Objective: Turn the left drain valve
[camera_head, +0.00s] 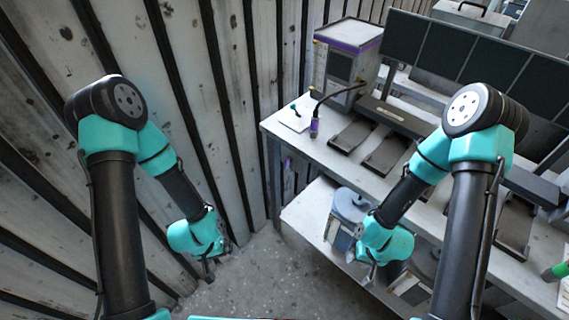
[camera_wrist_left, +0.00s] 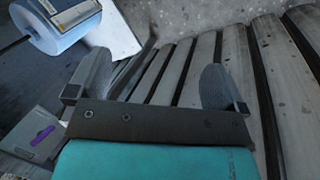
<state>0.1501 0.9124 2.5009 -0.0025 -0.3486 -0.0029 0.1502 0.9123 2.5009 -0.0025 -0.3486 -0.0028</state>
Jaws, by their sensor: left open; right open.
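I cannot clearly make out a left drain valve in either view. Small fittings (camera_head: 312,88) show on the left side of a grey box-shaped unit with a purple stripe (camera_head: 345,62) on the bench, too small to identify. My left gripper (camera_head: 208,270) hangs over the floor beside the slatted wall, apart from the bench. In the left wrist view its two fingers (camera_wrist_left: 156,82) are wide apart with nothing between them. My right gripper (camera_head: 371,272) is open in front of the lower shelf, near a blue canister (camera_head: 351,203), and appears empty.
The bench (camera_head: 292,138) holds a cable with a purple-banded handle (camera_head: 314,127), dark trays (camera_head: 386,155) and dark panels behind. A lower shelf (camera_head: 305,212) carries canisters. The slatted wall (camera_head: 235,110) bounds the left. Concrete floor (camera_head: 270,275) between the arms is clear.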

